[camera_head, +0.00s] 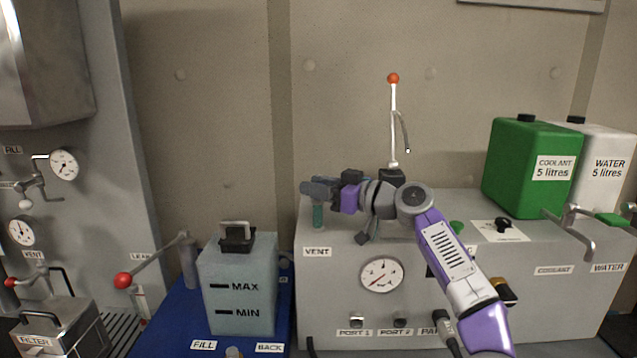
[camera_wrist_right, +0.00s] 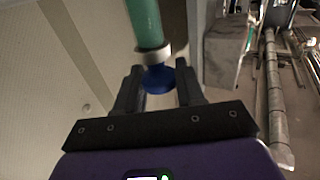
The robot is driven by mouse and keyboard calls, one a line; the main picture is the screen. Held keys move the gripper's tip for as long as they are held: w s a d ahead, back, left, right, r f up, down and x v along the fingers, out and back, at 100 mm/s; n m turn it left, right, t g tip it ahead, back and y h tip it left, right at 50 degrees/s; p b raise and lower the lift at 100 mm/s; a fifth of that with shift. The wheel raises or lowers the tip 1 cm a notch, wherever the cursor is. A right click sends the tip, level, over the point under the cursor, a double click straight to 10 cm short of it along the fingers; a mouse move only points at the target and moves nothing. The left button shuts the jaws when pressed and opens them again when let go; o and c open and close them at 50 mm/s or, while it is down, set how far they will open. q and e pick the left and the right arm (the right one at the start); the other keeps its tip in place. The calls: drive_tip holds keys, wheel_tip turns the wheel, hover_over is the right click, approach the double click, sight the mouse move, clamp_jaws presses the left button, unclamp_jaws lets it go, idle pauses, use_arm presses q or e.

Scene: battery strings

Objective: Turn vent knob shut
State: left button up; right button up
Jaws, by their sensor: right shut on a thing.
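The vent knob (camera_wrist_right: 160,80) is blue and sits at the end of a green pipe with a pale collar in the right wrist view. My right gripper (camera_wrist_right: 160,88) is shut on it, with one dark finger on each side. In the head view my right gripper (camera_head: 318,188) is at the top of the green vent pipe (camera_head: 318,215), above the VENT label (camera_head: 317,252). There the knob is hidden by the gripper. My left gripper is not in view.
The grey cabinet (camera_head: 335,300) carries a gauge (camera_head: 382,275) and labelled ports. A green coolant can (camera_head: 515,170) and white water can (camera_head: 610,160) stand at its back right. A MAX/MIN tank (camera_head: 238,290) stands left on a blue surface. An orange-tipped rod (camera_head: 393,120) rises behind my arm.

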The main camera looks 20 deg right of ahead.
drive_tip(key=shift+r, duration=0.35)
drive_tip(key=o, duration=0.8)
drive_tip(key=shift+o, duration=0.8)
drive_tip(key=shift+f, duration=0.15)
drive_tip(key=shift+s+d+f, duration=0.15)
drive_tip(key=shift+d, duration=0.05)
drive_tip(key=b+v, duration=0.2)
drive_tip(key=v, duration=0.5)
